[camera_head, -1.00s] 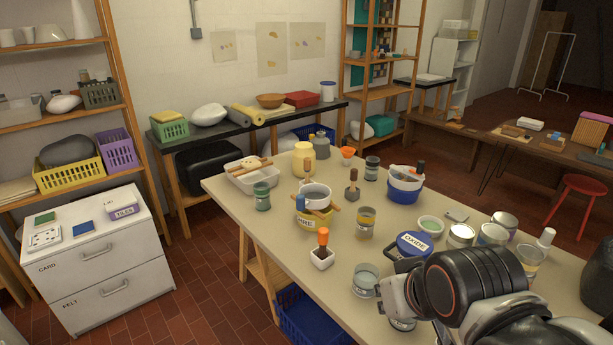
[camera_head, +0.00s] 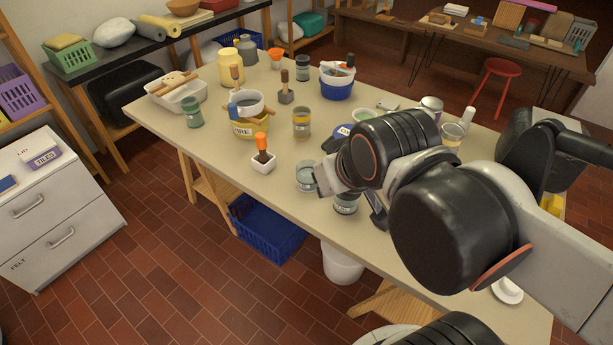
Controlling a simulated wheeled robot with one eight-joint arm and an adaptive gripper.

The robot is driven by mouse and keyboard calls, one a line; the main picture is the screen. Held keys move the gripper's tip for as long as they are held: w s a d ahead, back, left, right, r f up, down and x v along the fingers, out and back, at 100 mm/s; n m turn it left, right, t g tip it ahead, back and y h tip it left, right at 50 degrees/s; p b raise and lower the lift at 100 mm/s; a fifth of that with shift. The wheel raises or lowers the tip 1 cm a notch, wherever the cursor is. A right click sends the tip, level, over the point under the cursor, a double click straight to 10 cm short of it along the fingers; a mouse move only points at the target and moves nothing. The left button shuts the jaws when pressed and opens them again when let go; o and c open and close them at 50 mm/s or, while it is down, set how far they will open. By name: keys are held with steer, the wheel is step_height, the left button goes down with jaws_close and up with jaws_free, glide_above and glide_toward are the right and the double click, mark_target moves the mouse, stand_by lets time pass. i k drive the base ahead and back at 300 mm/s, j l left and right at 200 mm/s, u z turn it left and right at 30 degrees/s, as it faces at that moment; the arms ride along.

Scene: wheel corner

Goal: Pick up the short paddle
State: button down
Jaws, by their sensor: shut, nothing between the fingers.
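I cannot tell for sure which thing is the short paddle. Several handled tools stand on the worktable (camera_head: 225,160). An orange-handled tool (camera_head: 261,141) stands upright in a small white square pot (camera_head: 263,163). A wooden-handled tool (camera_head: 285,76) stands in a dark grey block. More handles (camera_head: 347,63) stick out of a blue and white bucket (camera_head: 337,86). My gripper (camera_head: 379,214) is mostly hidden by my wrist. It is shut and empty at the table's near edge, right of these tools.
Glass jars (camera_head: 306,177) and (camera_head: 346,202) stand close beside my gripper. A green jar (camera_head: 193,113) and a white tray (camera_head: 176,92) are at the left. Under the table are a blue crate (camera_head: 268,232) and a white bin (camera_head: 342,263). The tiled floor in front is clear.

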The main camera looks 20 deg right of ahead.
mark_target(234, 68)
steer(key=z, duration=0.4)
steer(key=i+j+z, duration=0.25)
steer(key=z, duration=0.15)
steer(key=i+j+z, duration=0.15)
steer(key=j+z, duration=0.25)
steer(key=i+j+z, duration=0.1)
steer(key=j+z, duration=0.3)
steer(key=i+j+z, duration=0.15)
steer(key=j, duration=0.95)
steer(key=i+j+z, duration=0.1)
steer(key=j, duration=1.05)
steer(key=i+j+z, duration=0.15)
steer(key=j, duration=1)
